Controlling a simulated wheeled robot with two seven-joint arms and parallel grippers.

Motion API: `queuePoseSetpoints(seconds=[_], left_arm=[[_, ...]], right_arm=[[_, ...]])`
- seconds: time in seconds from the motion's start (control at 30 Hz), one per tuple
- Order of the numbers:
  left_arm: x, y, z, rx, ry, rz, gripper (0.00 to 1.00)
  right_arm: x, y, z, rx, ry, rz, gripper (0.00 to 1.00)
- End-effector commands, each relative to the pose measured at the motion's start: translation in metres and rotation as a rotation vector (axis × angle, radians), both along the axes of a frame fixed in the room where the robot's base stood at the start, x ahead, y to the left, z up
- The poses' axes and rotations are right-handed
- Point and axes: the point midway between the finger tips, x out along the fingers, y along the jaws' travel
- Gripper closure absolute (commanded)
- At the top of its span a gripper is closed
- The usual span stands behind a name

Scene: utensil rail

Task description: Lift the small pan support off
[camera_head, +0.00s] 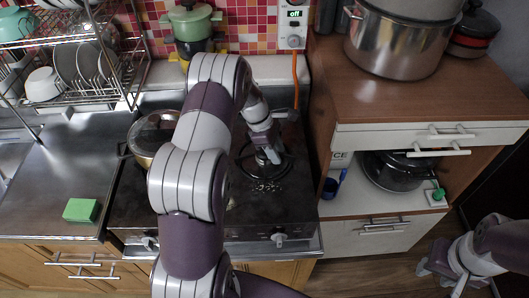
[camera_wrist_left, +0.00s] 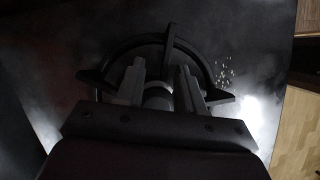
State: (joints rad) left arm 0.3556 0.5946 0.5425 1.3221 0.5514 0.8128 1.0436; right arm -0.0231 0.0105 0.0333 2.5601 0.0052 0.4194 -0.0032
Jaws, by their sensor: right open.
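The small pan support (camera_wrist_left: 212,56), a dark ring with pointed arms, sits over a burner on the stove's right side. It also shows in the head view (camera_head: 287,169), partly hidden by my left gripper. My left gripper (camera_head: 269,157) is low over it. In the left wrist view the two fingers (camera_wrist_left: 162,70) stand apart over the ring, one on each side of an upper arm of the support. I cannot tell whether they touch it. My right gripper (camera_head: 447,264) is open and empty at the lower right, above the floor.
The dark stove top (camera_head: 300,205) has white specks (camera_head: 265,186) in front of the burner. A pot (camera_head: 150,138) stands at the stove's back left. A green sponge (camera_head: 81,210) lies on the steel counter. A wooden cabinet (camera_head: 425,100) with a large pot (camera_head: 398,45) is at right.

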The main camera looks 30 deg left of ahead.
Motion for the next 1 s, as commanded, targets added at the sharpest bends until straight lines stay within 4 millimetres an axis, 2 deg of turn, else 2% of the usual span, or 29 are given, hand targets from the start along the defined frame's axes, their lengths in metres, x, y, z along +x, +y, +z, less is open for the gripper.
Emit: queuePoseSetpoints(seconds=[0.1,0.27,0.3,0.37,0.4,0.43,0.83,1.0], left_arm=[[0.001,-0.004,-0.009,0.001,-0.001,-0.002,0.63],[0.001,-0.004,-0.01,0.001,-0.001,-0.001,0.63],[0.001,-0.004,-0.01,0.001,-0.001,-0.001,0.66],[0.001,-0.004,-0.01,0.001,-0.001,-0.001,0.86],[0.001,-0.004,-0.01,0.001,-0.001,-0.001,0.99],[0.001,-0.004,-0.01,0.001,-0.001,-0.001,1.0],[0.001,-0.004,-0.007,0.002,-0.003,-0.002,1.0],[0.002,-0.003,0.008,0.002,-0.006,-0.002,1.0]], right_arm=[[0.0,0.0,0.001,0.0,0.0,0.0,0.57],[0.0,0.0,0.001,0.0,0.0,0.0,0.57],[0.0,0.0,0.001,0.0,0.0,0.0,0.57],[0.0,0.0,0.001,0.0,0.0,0.0,0.57],[0.0,0.0,0.001,0.0,0.0,0.0,0.57],[0.0,0.0,0.001,0.0,0.0,0.0,0.57],[0.0,0.0,0.001,0.0,0.0,0.0,0.57],[0.0,0.0,-0.002,0.0,0.0,0.0,0.57]])
